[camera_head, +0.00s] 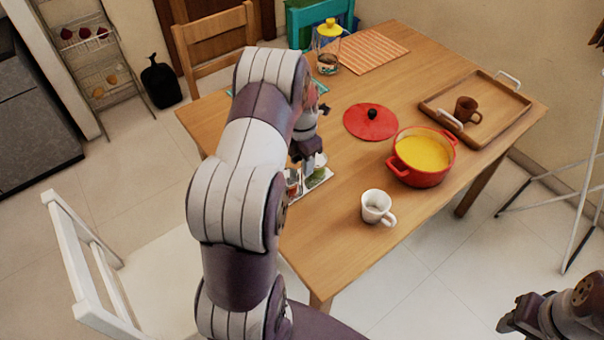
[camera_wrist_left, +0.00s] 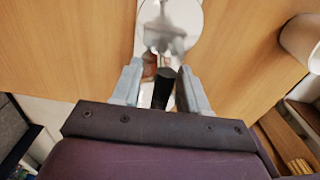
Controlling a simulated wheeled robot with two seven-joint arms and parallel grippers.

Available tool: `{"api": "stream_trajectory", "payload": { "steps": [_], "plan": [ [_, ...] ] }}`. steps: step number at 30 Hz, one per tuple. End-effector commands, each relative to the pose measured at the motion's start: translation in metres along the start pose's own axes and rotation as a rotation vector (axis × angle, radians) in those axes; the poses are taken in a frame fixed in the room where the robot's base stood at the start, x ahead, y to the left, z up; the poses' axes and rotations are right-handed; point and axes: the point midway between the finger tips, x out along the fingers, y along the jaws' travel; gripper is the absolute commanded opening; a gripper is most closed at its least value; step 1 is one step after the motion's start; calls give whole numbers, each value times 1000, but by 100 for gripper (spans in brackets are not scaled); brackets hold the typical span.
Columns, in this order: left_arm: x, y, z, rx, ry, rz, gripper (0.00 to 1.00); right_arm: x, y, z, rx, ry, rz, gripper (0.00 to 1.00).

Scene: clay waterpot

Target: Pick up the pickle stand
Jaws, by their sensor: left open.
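The pickle stand (camera_head: 323,179) is on the wooden table near its left edge, with small jars of red and green contents; my left arm and gripper hide part of it. In the left wrist view the stand (camera_wrist_left: 172,22) shows as a shiny round top on a pale base, with a black upright handle (camera_wrist_left: 162,88). My left gripper (camera_head: 310,160) is over the stand. Its open fingers (camera_wrist_left: 159,78) stand on either side of the black handle; I cannot tell whether they touch it. My right gripper (camera_head: 512,318) is at the lower right, away from the table.
A white mug (camera_head: 376,207) and a red pot (camera_head: 421,165) of yellow food are right of the stand. A red lid (camera_head: 370,122), glass jar (camera_head: 328,52), striped mat (camera_head: 372,50) and tray (camera_head: 437,103) with a brown cup lie farther back. A white chair (camera_head: 75,255) is left.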

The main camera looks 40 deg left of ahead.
Motion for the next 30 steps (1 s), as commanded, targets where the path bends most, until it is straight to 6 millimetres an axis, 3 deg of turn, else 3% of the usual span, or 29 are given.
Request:
{"api": "stream_trajectory", "payload": {
  "steps": [7,11,30],
  "plan": [
    [3,0,0,1,-1,1,44,0,0,0,0,0,0,43],
    [3,0,0,1,-1,1,1,0,0,0,0,0,0,43],
    [3,0,0,1,-1,1,0,0,0,0,0,0,0,43]
  ]
}}
